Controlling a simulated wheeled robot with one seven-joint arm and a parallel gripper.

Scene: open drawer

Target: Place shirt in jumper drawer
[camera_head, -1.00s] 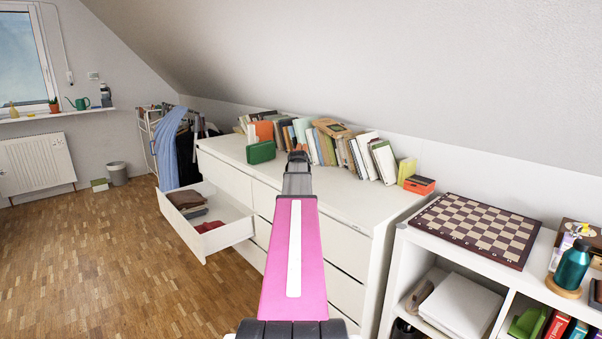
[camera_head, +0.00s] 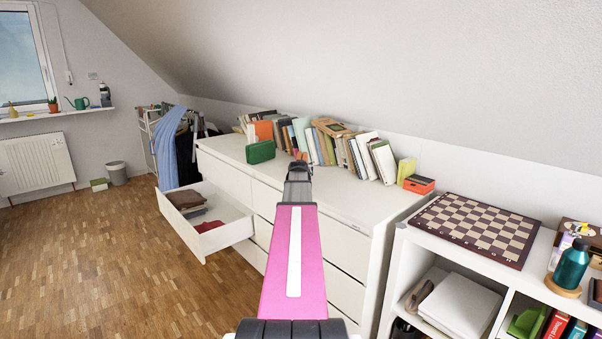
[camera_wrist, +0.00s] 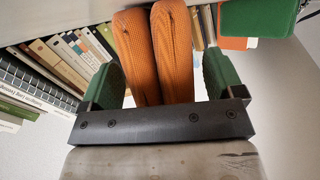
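The open white drawer (camera_head: 216,240) sticks out low at the left end of the dresser. In it lie folded brown clothing (camera_head: 186,199), a small grey-blue piece (camera_head: 194,212) and a red piece (camera_head: 209,227). A light blue garment (camera_head: 168,145), which looks like a shirt, hangs over a clothes rack left of the dresser. My gripper (camera_head: 303,156) is above the dresser top, in front of the books, away from the drawer and the blue garment. In the wrist view its two orange textured fingers (camera_wrist: 156,12) lie side by side, with no cloth between them.
The white dresser (camera_head: 345,203) carries a row of books (camera_head: 325,145) and a green box (camera_head: 260,152). A white shelf at right holds a chessboard (camera_head: 476,229) and a teal bottle (camera_head: 572,265). A sloped ceiling hangs over the dresser.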

